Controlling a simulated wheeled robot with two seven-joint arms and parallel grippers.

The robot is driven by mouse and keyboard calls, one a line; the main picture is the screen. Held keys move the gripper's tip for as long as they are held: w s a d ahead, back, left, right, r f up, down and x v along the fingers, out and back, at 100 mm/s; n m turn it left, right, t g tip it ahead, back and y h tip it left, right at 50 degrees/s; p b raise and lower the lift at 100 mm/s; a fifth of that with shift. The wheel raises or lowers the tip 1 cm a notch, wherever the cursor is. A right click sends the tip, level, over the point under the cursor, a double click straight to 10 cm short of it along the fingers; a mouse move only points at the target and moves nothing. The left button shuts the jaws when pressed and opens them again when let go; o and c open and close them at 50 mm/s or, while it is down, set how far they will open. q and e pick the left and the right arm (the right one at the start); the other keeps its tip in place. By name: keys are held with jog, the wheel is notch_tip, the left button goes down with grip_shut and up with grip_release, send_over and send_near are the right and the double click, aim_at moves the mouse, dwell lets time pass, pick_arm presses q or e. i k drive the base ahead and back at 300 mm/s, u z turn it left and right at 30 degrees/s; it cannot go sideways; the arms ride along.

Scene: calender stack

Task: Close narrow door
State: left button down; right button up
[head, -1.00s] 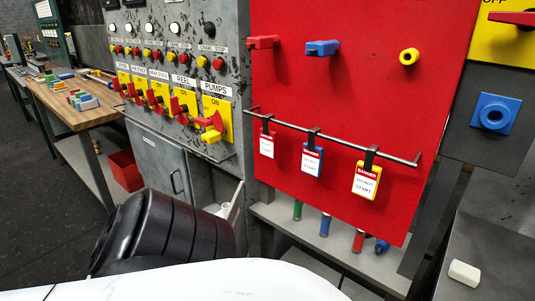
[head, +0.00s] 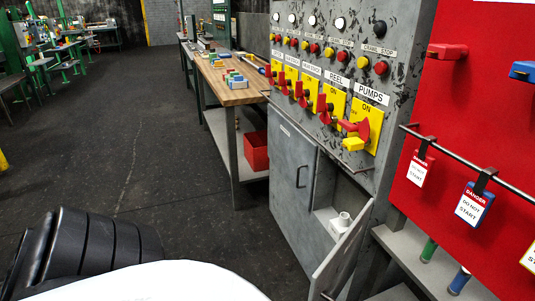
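The narrow door (head: 343,252) is a thin grey panel at the lower right of the grey control cabinet. It stands open, swung out toward me and seen at a steep angle. The opening beside it shows a lit shelf with a white fitting (head: 341,222) inside. Left of the opening, a wider grey door (head: 291,195) with a curved dark handle (head: 301,176) looks shut. The lower end of the narrow door reaches close to the bottom edge of the view. Neither of my grippers is in view.
A wooden workbench (head: 229,92) with coloured blocks and a red bin (head: 256,150) below stands left of the cabinet. A red panel (head: 470,130) with hanging danger tags (head: 472,205) is at right. The dark floor (head: 160,150) at left is open.

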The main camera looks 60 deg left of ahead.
aim_at(328, 282)
jog(key=u, duration=1.25)
jog(key=k, duration=0.3)
jog(key=u, duration=0.45)
jog(key=i, duration=0.75)
jog(key=z, duration=0.75)
